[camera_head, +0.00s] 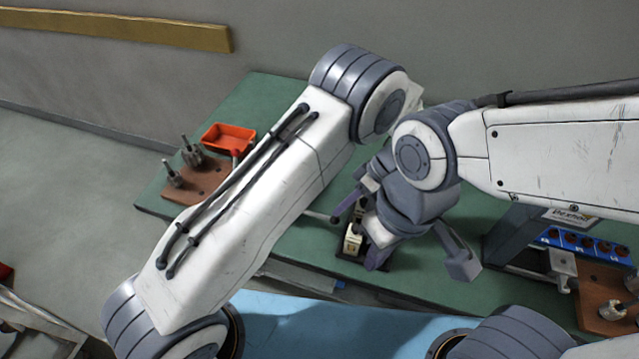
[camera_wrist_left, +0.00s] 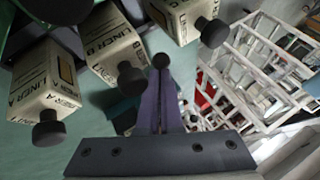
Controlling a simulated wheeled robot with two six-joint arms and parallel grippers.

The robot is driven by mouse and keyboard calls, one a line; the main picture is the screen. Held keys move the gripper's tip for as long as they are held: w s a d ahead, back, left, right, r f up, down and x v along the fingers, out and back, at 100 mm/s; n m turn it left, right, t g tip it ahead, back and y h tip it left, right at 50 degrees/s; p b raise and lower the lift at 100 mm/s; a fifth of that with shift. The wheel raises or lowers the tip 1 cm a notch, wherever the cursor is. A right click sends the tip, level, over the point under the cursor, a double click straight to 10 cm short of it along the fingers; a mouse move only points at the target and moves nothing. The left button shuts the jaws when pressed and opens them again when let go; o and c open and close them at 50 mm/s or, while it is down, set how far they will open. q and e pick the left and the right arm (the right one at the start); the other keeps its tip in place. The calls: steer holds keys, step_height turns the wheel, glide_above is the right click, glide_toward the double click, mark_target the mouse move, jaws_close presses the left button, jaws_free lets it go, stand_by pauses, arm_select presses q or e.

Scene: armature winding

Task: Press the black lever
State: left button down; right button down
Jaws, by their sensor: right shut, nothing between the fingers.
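The black lever's ball knob (camera_head: 335,219) shows at the end of a thin rod in the head view, just below my left gripper (camera_head: 342,210). In the left wrist view, a dark ball knob (camera_wrist_left: 161,61) sits right at the tips of my left gripper (camera_wrist_left: 160,75), whose purple fingers are together. Whether they touch the knob I cannot tell. My right gripper (camera_head: 373,262) is shut and empty, lower down, beside a cream liner box (camera_head: 353,240).
Liner boxes with black knobs, one marked LINER A (camera_wrist_left: 45,85) and one LINER B (camera_wrist_left: 112,50), stand close to the left gripper. A red tray (camera_head: 229,137) lies on the green table (camera_head: 270,95) at the left. A blue rack (camera_head: 585,243) stands at the right.

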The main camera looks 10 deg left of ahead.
arm_select(q)
steer(key=shift+s+f, duration=0.1)
steer(key=shift+f, duration=0.05)
steer(key=w+a+v, duration=0.1)
steer(key=v, duration=1.2)
steer(key=shift+w+r, duration=0.15)
steer(key=shift+r, duration=0.3)
steer(key=shift+a, duration=0.1)
